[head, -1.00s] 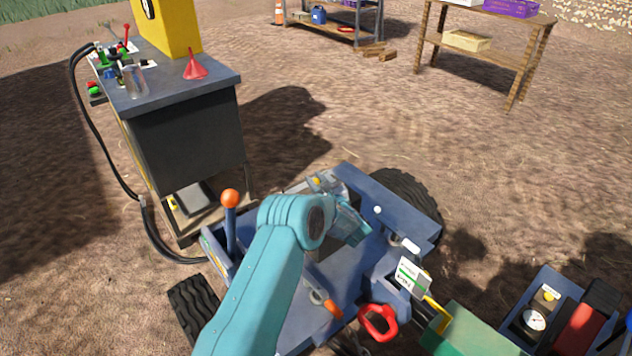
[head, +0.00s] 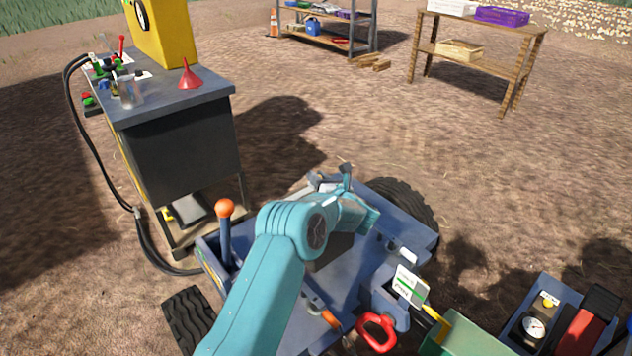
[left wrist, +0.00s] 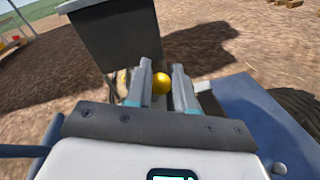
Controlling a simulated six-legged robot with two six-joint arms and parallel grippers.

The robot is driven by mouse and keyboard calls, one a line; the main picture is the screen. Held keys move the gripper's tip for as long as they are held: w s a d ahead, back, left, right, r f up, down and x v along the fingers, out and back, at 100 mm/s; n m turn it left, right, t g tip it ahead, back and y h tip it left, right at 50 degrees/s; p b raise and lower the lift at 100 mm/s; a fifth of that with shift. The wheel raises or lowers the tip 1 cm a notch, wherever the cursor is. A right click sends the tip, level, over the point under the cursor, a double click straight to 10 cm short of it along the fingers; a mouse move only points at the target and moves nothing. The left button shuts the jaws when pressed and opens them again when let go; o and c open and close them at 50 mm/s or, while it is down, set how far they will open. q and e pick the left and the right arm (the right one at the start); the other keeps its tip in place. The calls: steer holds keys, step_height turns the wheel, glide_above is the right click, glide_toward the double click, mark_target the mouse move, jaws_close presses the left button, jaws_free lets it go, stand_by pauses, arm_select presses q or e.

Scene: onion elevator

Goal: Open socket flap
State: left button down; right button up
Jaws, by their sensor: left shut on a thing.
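My left gripper (head: 330,178) is at the far edge of the blue wheeled machine (head: 408,222), reached by my teal arm from the lower middle. In the left wrist view, its two fingers (left wrist: 161,88) stand on either side of a round yellow knob (left wrist: 160,83) and hold it. In the head view the gripper and wrist hide the knob. I cannot make out a socket or the rest of a flap in either view. My right gripper is not in view.
An orange-topped lever (head: 224,208) stands left of my arm. A red handle (head: 376,332) and a green box (head: 465,338) are at the lower right.

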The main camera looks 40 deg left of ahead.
arm_select(q)
steer(key=shift+w+m, duration=0.2)
steer(key=shift+m, duration=0.1)
steer(key=c, duration=1)
jaws_free()
steer(key=shift+d+r, duration=0.1)
steer(key=v, duration=1.6)
steer(key=shift+s+r, duration=0.1)
